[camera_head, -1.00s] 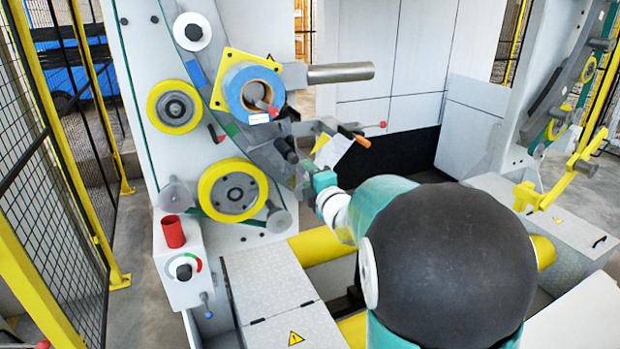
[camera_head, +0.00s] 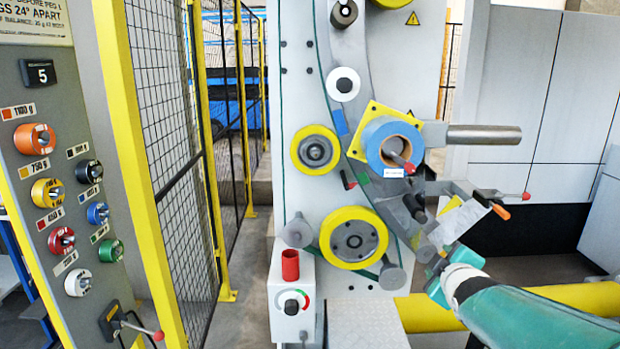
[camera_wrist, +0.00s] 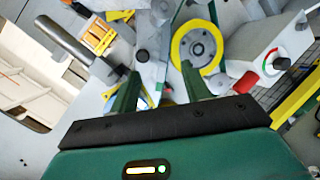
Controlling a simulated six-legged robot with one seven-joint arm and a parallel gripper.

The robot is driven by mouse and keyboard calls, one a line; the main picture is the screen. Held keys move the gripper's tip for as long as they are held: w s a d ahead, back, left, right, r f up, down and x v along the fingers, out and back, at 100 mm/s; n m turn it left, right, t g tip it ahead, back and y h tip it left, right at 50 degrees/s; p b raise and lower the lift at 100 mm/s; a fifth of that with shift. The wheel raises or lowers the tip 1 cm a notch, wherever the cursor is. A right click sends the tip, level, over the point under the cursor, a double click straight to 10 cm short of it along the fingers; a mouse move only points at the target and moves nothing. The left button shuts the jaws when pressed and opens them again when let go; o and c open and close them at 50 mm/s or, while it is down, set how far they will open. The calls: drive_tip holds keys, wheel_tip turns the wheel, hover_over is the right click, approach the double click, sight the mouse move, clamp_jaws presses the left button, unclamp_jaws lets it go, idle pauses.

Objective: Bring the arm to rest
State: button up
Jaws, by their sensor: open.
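My green and white arm reaches in from the lower right of the head view, and my gripper (camera_head: 435,268) is by the lower right of the wrapping machine's white panel (camera_head: 300,120). In the wrist view my gripper (camera_wrist: 160,88) shows two green fingers spread apart, with nothing between them that I can see held. A blue roll (camera_head: 380,145) sits on a yellow square plate on the machine, above and left of my gripper in the head view. The yellow-rimmed wheel (camera_head: 330,240) is left of my gripper; it also shows beyond the fingers in the wrist view (camera_wrist: 178,50).
A grey bar (camera_head: 485,135) and an orange-tipped lever (camera_head: 501,212) stick out near my gripper. A control box (camera_head: 283,320) with a red cup (camera_head: 290,265) stands lower left. A rack (camera_head: 35,110) of coloured weights and a mesh fence (camera_head: 165,150) are at the left.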

drive_tip(key=s+a+f+m+g, duration=0.1)
drive_tip(key=s+a+m+g, duration=0.1)
drive_tip(key=s, duration=0.6)
drive_tip(key=s+a+f+m+g+y, duration=0.1)
drive_tip(key=s+a+f+m+g, duration=0.1)
drive_tip(key=s+a, duration=0.4)
drive_tip(key=s+a+f+m+g+y, duration=0.1)
drive_tip(key=s+a+f+m+g, duration=0.1)
drive_tip(key=s+m, duration=0.4)
drive_tip(key=s+a+g, duration=0.1)
drive_tip(key=s+g, duration=0.1)
drive_tip(key=s, duration=0.3)
drive_tip(key=shift+a, duration=0.4)
drive_tip(key=shift+f, duration=0.1)
